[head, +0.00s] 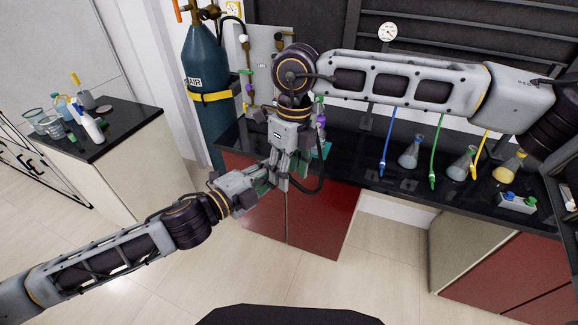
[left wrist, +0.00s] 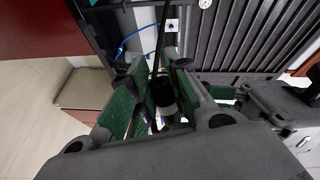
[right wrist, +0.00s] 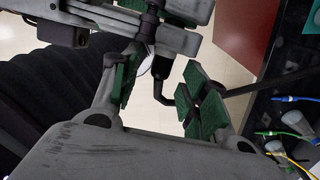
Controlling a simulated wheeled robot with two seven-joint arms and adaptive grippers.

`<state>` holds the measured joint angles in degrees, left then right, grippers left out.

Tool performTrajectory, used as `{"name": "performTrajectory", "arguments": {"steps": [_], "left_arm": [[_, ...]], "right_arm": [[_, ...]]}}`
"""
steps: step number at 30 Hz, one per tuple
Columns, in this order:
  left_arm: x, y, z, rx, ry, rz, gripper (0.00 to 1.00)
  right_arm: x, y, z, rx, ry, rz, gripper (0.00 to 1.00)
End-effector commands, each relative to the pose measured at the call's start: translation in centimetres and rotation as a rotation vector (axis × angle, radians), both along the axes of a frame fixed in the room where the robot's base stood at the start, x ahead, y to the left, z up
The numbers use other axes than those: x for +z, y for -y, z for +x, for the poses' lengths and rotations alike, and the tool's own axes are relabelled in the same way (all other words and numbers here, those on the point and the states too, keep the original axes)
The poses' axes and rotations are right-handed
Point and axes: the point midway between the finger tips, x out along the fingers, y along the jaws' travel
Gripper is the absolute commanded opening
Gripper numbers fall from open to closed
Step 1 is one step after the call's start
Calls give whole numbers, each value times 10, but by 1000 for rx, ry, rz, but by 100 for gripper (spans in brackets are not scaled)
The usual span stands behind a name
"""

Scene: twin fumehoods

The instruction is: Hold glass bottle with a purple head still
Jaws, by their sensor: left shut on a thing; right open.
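My left gripper (head: 262,180) reaches up from the lower left, in front of the red cabinets. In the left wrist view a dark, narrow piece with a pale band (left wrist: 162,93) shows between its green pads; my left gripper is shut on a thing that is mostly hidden. I cannot make out a purple head on it. My right gripper (head: 284,174) hangs down from above, very close to the left one. In the right wrist view its green pads (right wrist: 165,92) are spread apart, with a thin dark part and a clear edge between them. Whether they touch is unclear.
A blue-green AIR cylinder (head: 201,75) stands behind the grippers. The black bench (head: 345,165) carries several flasks (head: 411,152) under coloured hoses and a grey box (head: 517,203). A side table (head: 122,128) at left holds bottles and beakers. The floor between is clear.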

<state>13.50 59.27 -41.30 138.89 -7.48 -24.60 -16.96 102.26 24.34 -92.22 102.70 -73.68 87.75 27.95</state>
Motion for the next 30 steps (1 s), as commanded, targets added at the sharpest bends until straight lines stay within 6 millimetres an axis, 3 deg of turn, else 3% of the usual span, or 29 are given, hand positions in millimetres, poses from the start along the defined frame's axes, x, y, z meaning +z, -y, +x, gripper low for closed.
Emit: {"name": "performTrajectory", "arguments": {"steps": [4, 15, 16, 21, 30], "left_arm": [[0, 0, 0, 0, 0, 0, 0], [0, 0, 0, 0, 0, 0, 0], [0, 0, 0, 0, 0, 0, 20], [0, 0, 0, 0, 0, 0, 42], [0, 0, 0, 1, 0, 0, 43]], "right_arm": [[0, 0, 0, 0, 0, 0, 45], [0, 0, 0, 0, 0, 0, 0], [0, 0, 0, 0, 0, 0, 0], [0, 0, 0, 0, 0, 0, 0], [0, 0, 0, 0, 0, 0, 0]]}}
